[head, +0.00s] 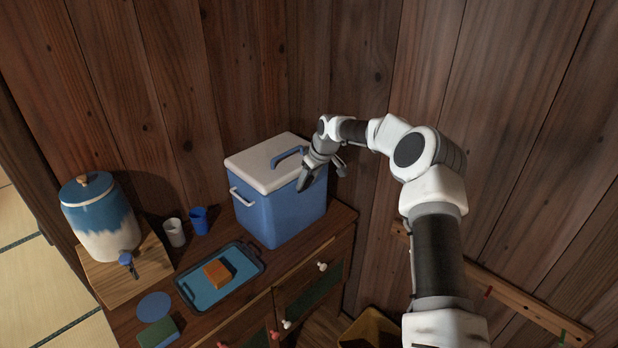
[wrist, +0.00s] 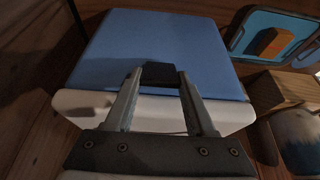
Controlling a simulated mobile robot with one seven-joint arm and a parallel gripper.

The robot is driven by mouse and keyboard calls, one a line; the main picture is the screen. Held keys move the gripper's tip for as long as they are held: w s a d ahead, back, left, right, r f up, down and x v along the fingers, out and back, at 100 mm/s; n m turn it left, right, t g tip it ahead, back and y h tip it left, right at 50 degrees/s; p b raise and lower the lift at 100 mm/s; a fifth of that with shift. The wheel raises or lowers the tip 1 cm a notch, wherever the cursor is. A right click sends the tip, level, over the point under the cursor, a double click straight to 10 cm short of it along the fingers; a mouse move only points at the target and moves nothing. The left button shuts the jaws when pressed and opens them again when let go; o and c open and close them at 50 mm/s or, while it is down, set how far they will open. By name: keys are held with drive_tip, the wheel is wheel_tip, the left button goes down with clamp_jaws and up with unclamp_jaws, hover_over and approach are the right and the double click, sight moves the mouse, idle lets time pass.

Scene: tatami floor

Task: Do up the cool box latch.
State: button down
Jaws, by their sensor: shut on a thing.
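The cool box (head: 275,213) has a blue body and a white lid (head: 265,163), which lies down on the body. A blue handle is on top of the lid, and a white handle is on the left side. My gripper (head: 321,180) is at the box's right side, just below the lid. In the wrist view the box (wrist: 165,40) appears with its lid toward the bottom of the picture. There my gripper (wrist: 160,78) has its fingertips on either side of a small dark latch (wrist: 160,72) and is shut on it. The latch is hidden in the head view.
The box stands on a wooden cabinet (head: 335,222) against plank walls, close to the corner. To its left are a blue tray (head: 250,255) with an orange block (head: 217,273), a white cup (head: 174,232), a blue cup (head: 199,220) and a drink dispenser (head: 100,225) on a wooden stand.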

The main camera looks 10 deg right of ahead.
drive_tip(key=shift+w+g, duration=0.1)
drive_tip(key=shift+g, duration=0.2)
idle(0.4)
drive_tip(key=shift+c, duration=1.2)
unclamp_jaws()
drive_tip(key=b+v, duration=0.1)
drive_tip(key=v, duration=1.6)
drive_tip(key=shift+a+r, duration=0.3)
drive_tip(key=shift+a, duration=0.05)
